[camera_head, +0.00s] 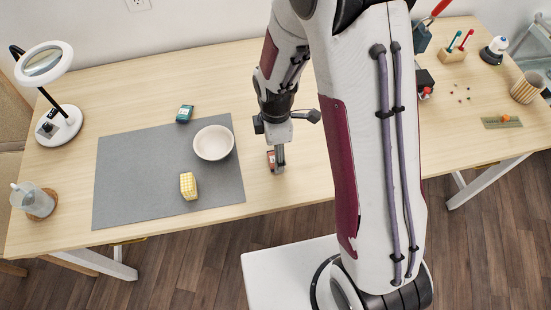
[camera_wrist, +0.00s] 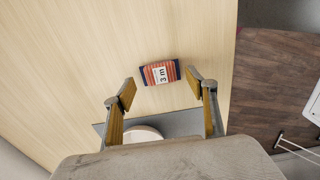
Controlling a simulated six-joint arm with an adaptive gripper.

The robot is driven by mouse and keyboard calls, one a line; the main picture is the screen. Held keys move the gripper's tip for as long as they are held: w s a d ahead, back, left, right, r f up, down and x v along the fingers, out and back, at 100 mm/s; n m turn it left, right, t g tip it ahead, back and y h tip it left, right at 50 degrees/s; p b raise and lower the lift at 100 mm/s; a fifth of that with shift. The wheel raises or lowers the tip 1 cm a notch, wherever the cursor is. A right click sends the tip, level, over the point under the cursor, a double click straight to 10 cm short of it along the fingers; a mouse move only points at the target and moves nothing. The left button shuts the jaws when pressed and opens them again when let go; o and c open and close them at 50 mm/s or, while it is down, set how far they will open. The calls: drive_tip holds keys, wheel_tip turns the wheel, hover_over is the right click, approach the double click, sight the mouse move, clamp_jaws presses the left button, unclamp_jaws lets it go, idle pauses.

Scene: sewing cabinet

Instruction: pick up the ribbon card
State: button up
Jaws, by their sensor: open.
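The ribbon card (camera_wrist: 160,73) is a small striped block in red and dark blue with a white "3 m" label. It lies on the bare wooden table just beyond and between my fingertips in the wrist view. My gripper (camera_wrist: 161,88) is open, with one finger on each side and nothing held. In the head view my gripper (camera_head: 279,164) points down at the table right of the grey mat. The card shows there as a small red patch (camera_head: 270,157), partly hidden by the fingers. I cannot tell the height of the fingertips above the table.
A magnifier lamp (camera_head: 60,127) and a glass (camera_head: 38,200) stand left.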

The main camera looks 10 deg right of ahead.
drive_tip(key=shift+f, duration=1.25)
drive_tip(key=c, duration=0.7)
